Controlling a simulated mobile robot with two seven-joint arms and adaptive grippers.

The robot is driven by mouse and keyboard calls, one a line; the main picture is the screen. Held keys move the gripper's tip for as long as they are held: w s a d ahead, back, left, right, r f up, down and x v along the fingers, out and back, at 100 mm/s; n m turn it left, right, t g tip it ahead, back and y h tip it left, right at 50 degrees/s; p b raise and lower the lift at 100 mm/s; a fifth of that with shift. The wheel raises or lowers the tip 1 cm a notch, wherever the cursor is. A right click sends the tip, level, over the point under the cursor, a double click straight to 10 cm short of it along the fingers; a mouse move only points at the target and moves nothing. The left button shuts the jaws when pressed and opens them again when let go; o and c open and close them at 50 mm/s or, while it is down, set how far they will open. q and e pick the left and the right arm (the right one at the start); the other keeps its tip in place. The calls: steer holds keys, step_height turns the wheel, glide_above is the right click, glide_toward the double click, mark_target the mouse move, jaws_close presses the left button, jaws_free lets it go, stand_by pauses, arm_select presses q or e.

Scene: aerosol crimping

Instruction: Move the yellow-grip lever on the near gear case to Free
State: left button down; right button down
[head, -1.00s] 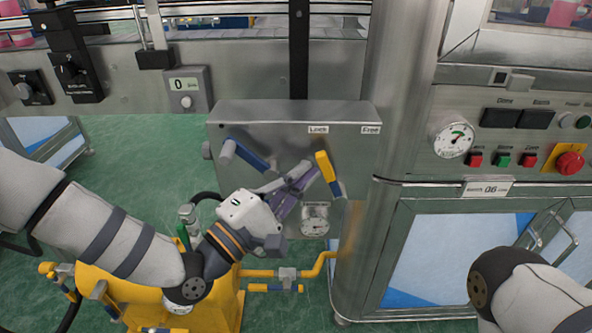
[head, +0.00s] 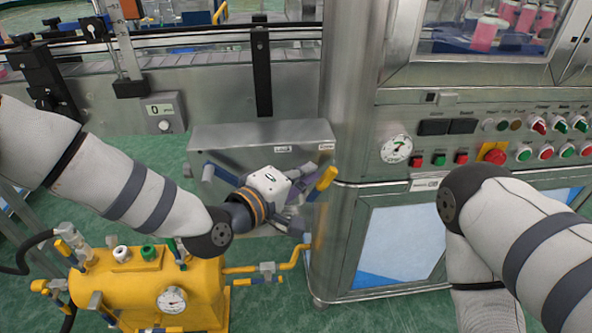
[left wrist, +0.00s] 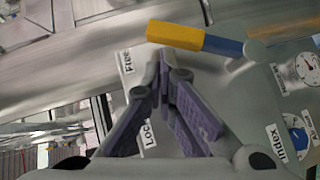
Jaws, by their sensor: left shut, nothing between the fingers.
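The gear case (head: 262,134) is a grey metal box with a Lock label (head: 283,149) and a Free label (head: 326,146). The yellow-grip lever (head: 325,179) tilts up to the right, its yellow end below the Free label. In the left wrist view the yellow grip (left wrist: 175,35) has its end near the Free label (left wrist: 127,62), away from Lock (left wrist: 148,133). My left gripper (head: 298,208) is shut and empty at the lever's left side. Its purple fingertips (left wrist: 165,66) are close beside the grip; I cannot tell if they touch. My right gripper is out of view.
A blue-grip lever (head: 221,174) is on the case's left side. A yellow tank (head: 140,285) with a gauge and pipes stands below my left arm. The steel machine with a button panel (head: 480,140) stands to the right.

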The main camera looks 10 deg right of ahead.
arm_select(q)
steer(key=shift+d, duration=0.4)
steer(key=shift+d, duration=0.1)
stand_by(0.4)
